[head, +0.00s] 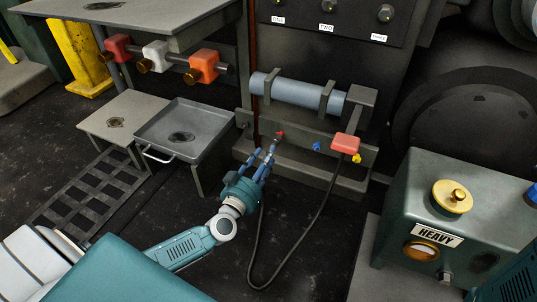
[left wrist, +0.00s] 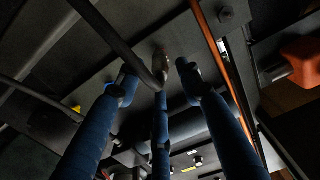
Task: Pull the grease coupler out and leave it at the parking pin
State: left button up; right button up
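My left gripper (head: 265,152) reaches up to the front rail below the grey roller. In the left wrist view its fingers (left wrist: 158,82) stand apart around the small dark, reddish-tipped grease coupler (left wrist: 160,62), with gaps showing at both sides. A black hose (left wrist: 115,35) runs to the coupler. In the head view the coupler's red end (head: 280,134) shows just beyond the fingertips, at the rail; how it is seated is hidden. The hose (head: 300,245) loops over the floor up to a red block (head: 345,143). I cannot tell which fitting is the parking pin. My right gripper is out of view.
A blue fitting (head: 316,146) and a yellow one (head: 357,158) sit along the rail (head: 300,158) to the right. A grey tray (head: 185,130) with a handle stands left of the gripper. A green machine marked HEAVY (head: 436,237) stands at right. The floor between is mostly clear.

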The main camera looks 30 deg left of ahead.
pick_arm(q)
jog(key=w+b, duration=0.2)
jog(key=w, duration=0.1)
jog(key=shift+w+a+f, duration=0.1)
jog(key=shift+w, duration=0.1)
jog(key=shift+w+r+p, duration=0.2)
jog(key=shift+w+p, duration=0.2)
jog(key=shift+w, duration=0.45)
jog(key=shift+w+f, duration=0.1)
jog(key=shift+w, duration=0.6)
jog(key=shift+c, duration=0.2)
grip_shut()
